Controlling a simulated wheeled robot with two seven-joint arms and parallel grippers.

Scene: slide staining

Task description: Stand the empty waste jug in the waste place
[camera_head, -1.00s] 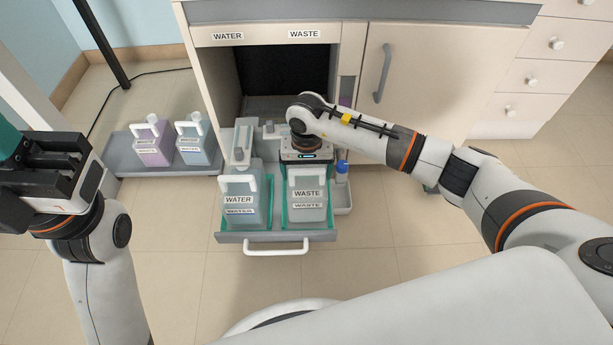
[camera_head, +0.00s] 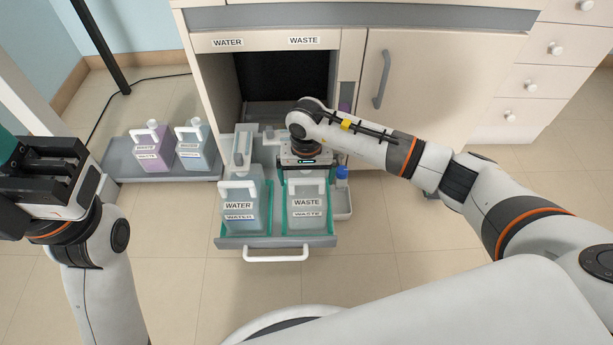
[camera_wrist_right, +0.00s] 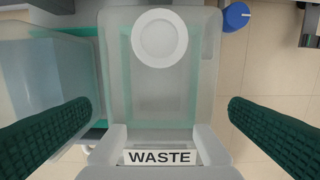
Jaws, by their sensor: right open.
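The pale, translucent waste jug (camera_head: 307,208) stands upright in the right-hand, waste place of the pulled-out drawer, inside a green-edged tray (camera_head: 333,221). Its round white cap shows in the right wrist view (camera_wrist_right: 159,38), with its WASTE label below. My right gripper (camera_head: 306,168) is over the back of the jug. Its dark green fingers are open in the right wrist view (camera_wrist_right: 160,130), one on each side of the jug with gaps between. The jug's base is hidden. My left gripper (camera_head: 45,172) is at the left, away from the drawer; its finger gap is unclear.
The water jug (camera_head: 241,208) stands in the left place of the drawer (camera_head: 275,242). A grey floor tray (camera_head: 120,167) holds a purple and a blue jug. The front floor is clear.

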